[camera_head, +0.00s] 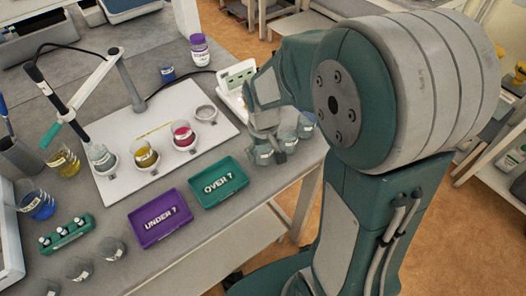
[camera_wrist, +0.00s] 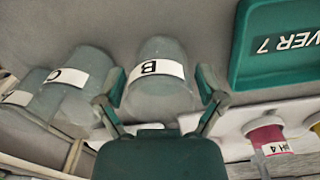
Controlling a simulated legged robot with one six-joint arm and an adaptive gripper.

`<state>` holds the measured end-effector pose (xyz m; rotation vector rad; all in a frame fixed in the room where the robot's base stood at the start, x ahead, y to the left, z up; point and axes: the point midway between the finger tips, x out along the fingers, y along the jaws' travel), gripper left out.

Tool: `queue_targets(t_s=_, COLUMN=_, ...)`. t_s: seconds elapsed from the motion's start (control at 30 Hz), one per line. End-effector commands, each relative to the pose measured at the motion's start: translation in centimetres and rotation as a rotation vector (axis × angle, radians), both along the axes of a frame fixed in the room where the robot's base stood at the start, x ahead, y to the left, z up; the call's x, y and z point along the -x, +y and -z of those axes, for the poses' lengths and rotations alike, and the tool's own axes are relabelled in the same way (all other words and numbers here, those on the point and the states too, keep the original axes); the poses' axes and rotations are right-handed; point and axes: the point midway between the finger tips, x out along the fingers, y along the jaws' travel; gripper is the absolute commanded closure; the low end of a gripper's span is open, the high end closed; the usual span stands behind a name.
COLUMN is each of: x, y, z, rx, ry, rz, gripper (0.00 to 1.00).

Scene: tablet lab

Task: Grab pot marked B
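The pot marked B (camera_wrist: 158,92) is a grey, see-through pot with a white label, standing upright on the table in the wrist view. My gripper (camera_wrist: 161,86) is open, with one green fingertip on each side of this pot. A small gap shows at the right finger; whether the left finger touches is hard to tell. In the head view my gripper (camera_head: 264,132) is low over the row of pots at the table's right edge, partly hiding them. The front pot there (camera_head: 264,156) seems to be B, its letter too small to read.
The pot marked C (camera_wrist: 72,85) stands close beside B, with another labelled pot (camera_wrist: 22,100) beyond. The green "OVER ?" tray (camera_head: 219,183) and purple "UNDER ?" tray (camera_head: 160,217) lie nearby. A white board (camera_head: 120,187) holds beakers with yellow and red contents. The table edge is close.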

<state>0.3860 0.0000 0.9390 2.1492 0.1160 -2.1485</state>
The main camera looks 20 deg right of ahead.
Motion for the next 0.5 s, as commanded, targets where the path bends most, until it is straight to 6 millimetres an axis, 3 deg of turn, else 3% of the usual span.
queue_targets(t_s=0.03, x=0.00, y=0.01, z=-0.01, rx=0.000, ry=0.000, rz=0.000, gripper=0.45)
queue_targets(t_s=0.1, x=0.00, y=0.01, z=-0.01, rx=0.000, ry=0.000, rz=0.000, gripper=0.76)
queue_targets(t_s=0.5, x=-0.01, y=0.02, z=-0.25, rx=0.000, ry=-0.001, rz=0.000, gripper=0.77)
